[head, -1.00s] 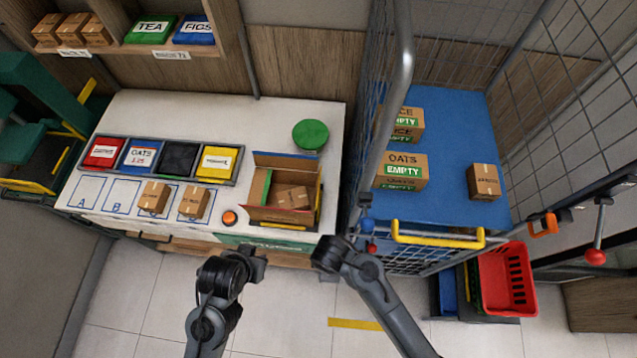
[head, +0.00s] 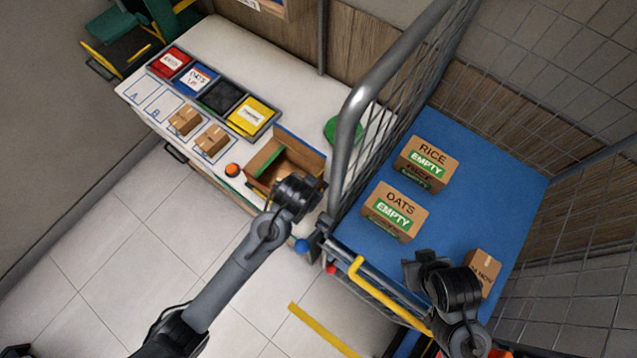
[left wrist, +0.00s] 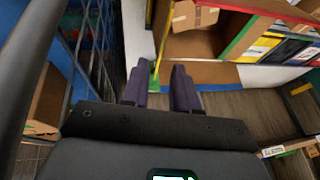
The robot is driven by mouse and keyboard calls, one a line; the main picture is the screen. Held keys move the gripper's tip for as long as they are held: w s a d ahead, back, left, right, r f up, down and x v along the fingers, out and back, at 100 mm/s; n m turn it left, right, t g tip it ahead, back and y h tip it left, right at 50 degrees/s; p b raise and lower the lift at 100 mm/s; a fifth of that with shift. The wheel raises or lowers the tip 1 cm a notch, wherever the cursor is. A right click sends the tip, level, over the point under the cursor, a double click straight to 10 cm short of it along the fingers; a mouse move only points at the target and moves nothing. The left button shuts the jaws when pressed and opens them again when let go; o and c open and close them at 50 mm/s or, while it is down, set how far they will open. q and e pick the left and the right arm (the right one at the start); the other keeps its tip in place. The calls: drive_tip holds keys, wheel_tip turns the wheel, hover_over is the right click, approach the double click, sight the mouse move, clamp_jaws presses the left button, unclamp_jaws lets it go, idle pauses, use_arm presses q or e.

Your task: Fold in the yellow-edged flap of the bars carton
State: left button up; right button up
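The open bars carton (head: 284,150) stands at the right end of the white bench, partly hidden by my left gripper (head: 304,191) in the head view. The left wrist view shows its inside (left wrist: 195,45), with small brown boxes (left wrist: 192,14) in it. The yellow-edged flap (left wrist: 161,38) shows there as a thin, nearly edge-on strip on the carton's left side. My left gripper (left wrist: 160,86) is open and empty, its purple fingers apart near the carton's blue-edged back flap (left wrist: 208,76). My right gripper (head: 430,268) is over the blue cart; its finger opening is unclear.
The blue cart (head: 375,245) holds cartons marked RICE (head: 428,158) and OATS (head: 397,208) and a small box (head: 482,268). Its grey post (head: 345,150) and mesh stand close right of the carton. A green disc (head: 341,128) lies behind; an orange button (head: 232,170) is left.

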use_arm(q)
drive_tip(key=p+x, duration=0.1)
drive_tip(key=x, duration=0.9)
drive_tip(key=shift+w+a+f, duration=0.1)
drive_tip(key=shift+w+f, duration=0.1)
drive_tip(key=shift+f, duration=0.1)
clamp_jaws()
